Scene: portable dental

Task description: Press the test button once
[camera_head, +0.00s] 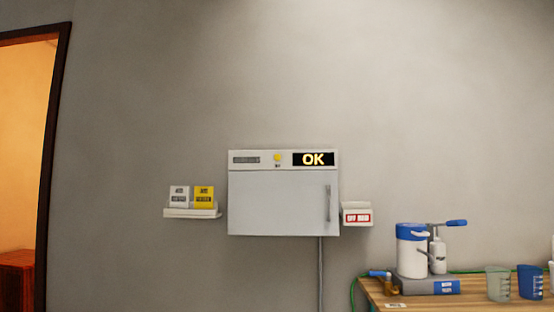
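A light grey wall cabinet (275,203) hangs in the middle of the camera view, with its door shut and a handle on the right. On its top panel sits a small round yellow button (277,157) with a tiny label under it, too small to read. To the right of the button a black display (314,159) shows "OK" in yellow. A grey slotted strip (246,160) is on the panel's left. The cabinet is some distance away. My gripper is not in view.
A small shelf (191,213) left of the cabinet holds a white and a yellow card-like item. A white box with a red-framed label (357,217) is at right. A wooden table (440,303) with a blue-and-white device and cups stands lower right. A doorway is far left.

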